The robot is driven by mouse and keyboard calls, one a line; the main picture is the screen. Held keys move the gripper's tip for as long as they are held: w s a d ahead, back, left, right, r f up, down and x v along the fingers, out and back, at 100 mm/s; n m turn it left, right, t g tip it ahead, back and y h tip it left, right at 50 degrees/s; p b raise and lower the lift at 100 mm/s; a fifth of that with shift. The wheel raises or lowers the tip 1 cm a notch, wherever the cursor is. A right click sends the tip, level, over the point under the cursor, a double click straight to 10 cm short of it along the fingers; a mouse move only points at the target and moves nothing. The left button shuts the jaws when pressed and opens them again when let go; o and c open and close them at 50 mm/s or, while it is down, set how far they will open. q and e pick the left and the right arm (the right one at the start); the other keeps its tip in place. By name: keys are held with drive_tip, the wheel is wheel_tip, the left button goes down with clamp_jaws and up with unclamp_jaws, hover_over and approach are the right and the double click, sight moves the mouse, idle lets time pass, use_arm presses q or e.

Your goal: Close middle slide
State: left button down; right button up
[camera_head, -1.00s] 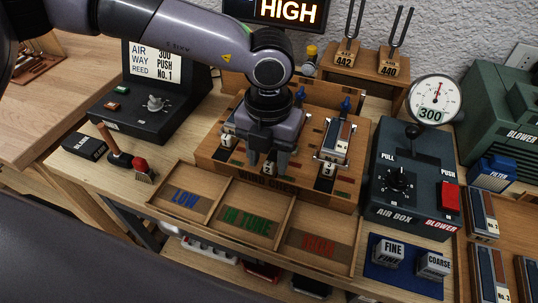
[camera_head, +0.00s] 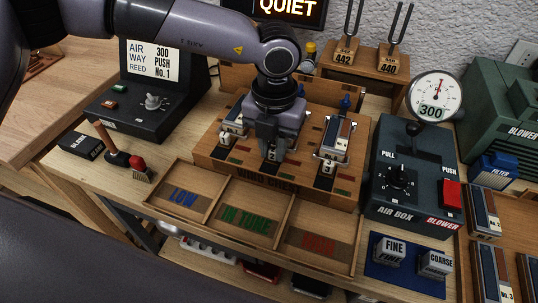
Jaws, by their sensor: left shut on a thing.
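My left gripper (camera_head: 272,148) points down over the middle of the wooden wind chest (camera_head: 225,165). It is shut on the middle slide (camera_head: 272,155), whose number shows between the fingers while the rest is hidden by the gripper. The left slide unit (camera_head: 231,131) and the right slide unit (camera_head: 336,143) stand on either side, apart from the gripper. The display (camera_head: 290,8) above reads QUIET. My right gripper is not in view.
Sorting trays (camera_head: 177,190) marked LOW, IN TUNE and a third label lie in front of the chest. The air box (camera_head: 405,185) with gauge stands right.

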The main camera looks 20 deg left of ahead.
use_arm(q)
drive_tip(key=shift+w+r, duration=0.1)
drive_tip(key=shift+w, duration=0.35)
drive_tip(key=c, duration=1)
unclamp_jaws()
drive_tip(key=shift+w, duration=0.1)
wheel_tip(320, 180, up, 7)
drive_tip(key=shift+b, duration=0.45)
